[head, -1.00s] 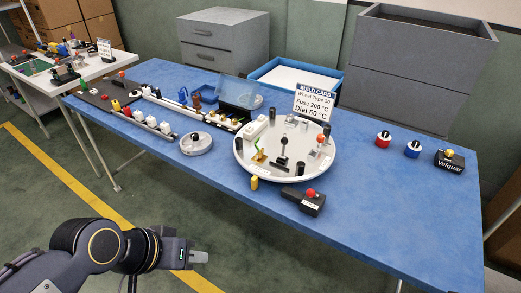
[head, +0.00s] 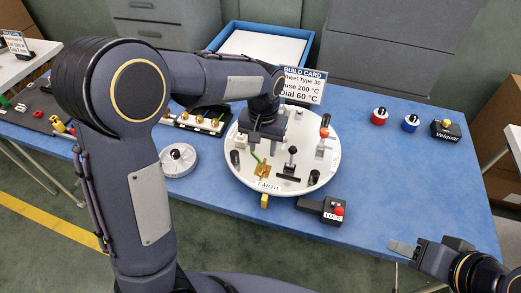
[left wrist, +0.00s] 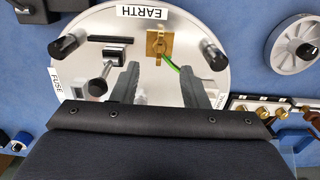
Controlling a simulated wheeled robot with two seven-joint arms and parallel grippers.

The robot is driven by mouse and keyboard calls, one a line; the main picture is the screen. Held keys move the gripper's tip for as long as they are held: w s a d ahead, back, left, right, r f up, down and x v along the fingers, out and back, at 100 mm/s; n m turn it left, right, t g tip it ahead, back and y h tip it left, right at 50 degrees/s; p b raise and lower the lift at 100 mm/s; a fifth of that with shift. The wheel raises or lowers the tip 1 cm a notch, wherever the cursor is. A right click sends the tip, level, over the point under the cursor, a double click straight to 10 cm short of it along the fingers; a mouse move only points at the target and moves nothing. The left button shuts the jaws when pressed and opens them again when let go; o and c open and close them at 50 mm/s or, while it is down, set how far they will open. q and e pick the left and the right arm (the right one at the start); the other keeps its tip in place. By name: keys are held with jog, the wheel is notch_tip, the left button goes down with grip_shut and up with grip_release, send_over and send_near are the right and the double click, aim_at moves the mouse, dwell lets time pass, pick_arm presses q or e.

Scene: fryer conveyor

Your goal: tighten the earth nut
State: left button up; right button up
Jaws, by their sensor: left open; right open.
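The brass earth plate (head: 262,171) sits at the front of the round white board (head: 232,172), behind the EARTH label. In the left wrist view the earth plate (left wrist: 160,42) has a small brass fitting at its middle, where a green wire (left wrist: 172,64) ends; I cannot make out the nut clearly. My left gripper (head: 266,138) is above the board, just behind the plate. In the left wrist view its two fingers are apart and empty (left wrist: 156,70), pointing towards the plate, with the wire between them. My right gripper (head: 404,247) is open and empty, off the table's front right edge.
A lever (head: 291,158) and black posts stand on the board near the plate. A grey wheel (head: 178,160) lies left.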

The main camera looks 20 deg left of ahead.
aim_at(262, 165)
pick_arm(q)
notch_tip(262, 165, down, 8)
jog(key=shift+s+r, duration=0.1)
jog(key=shift+r, duration=0.15)
grip_shut()
dwell(0.3)
